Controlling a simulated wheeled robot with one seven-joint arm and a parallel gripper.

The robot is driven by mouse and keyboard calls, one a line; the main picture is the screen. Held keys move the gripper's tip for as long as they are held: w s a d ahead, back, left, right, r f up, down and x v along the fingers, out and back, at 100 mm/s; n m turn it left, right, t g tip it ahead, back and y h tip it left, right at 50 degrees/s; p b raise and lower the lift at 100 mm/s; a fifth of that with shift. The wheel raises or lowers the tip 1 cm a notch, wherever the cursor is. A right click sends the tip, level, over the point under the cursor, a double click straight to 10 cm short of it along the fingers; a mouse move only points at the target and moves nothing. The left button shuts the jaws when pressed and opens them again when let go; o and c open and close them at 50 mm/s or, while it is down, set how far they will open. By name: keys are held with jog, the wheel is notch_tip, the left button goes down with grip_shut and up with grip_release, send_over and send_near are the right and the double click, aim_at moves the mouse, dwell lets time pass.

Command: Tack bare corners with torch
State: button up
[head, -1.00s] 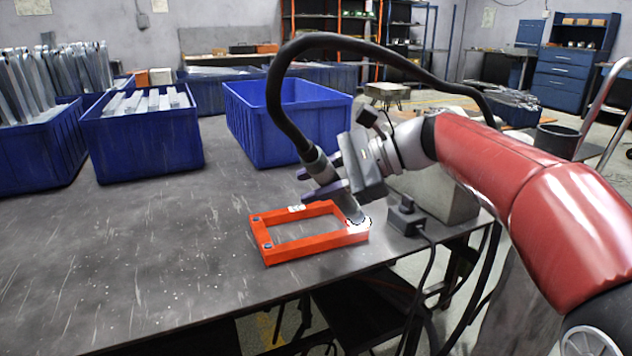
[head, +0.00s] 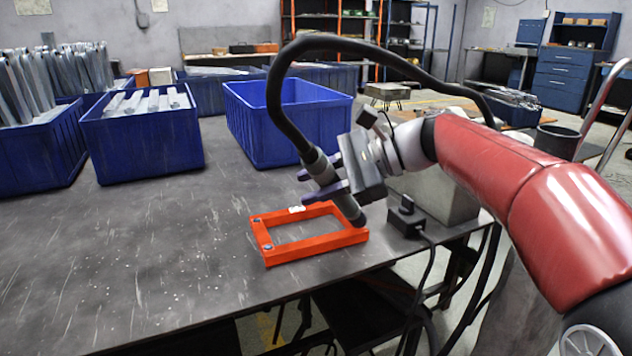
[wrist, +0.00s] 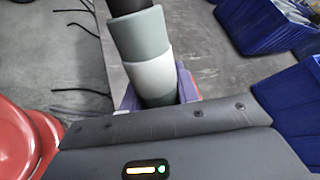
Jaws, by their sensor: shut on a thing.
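An orange rectangular frame (head: 310,243) lies flat on the dark metal table. Its two left corners each carry a small dark blue-grey spot, and a small white patch shows on its far bar. My gripper (head: 326,180) is shut on the torch (head: 347,206), which is tilted with its hose rising from the top. The torch's nozzle end is at the frame's near right corner and hides part of it; I cannot tell if they touch. The far right corner is partly behind the torch. The wrist view shows the torch (wrist: 146,55) between the purple fingers.
An empty-looking blue bin (head: 270,130) stands behind the frame. Bins with galvanized pieces (head: 145,140) stand at the left. A grey block (head: 440,198) and a small black cabled device (head: 406,217) sit right of the frame.

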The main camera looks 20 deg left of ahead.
aim_at(316, 149)
notch_tip(316, 149, up, 3)
jog(key=p, duration=0.2)
jog(key=shift+r+p, duration=0.1)
jog(key=shift+p, duration=0.2)
jog(key=shift+r+p, duration=0.55)
jog(key=shift+r, duration=0.8)
jog(key=shift+s, duration=0.1)
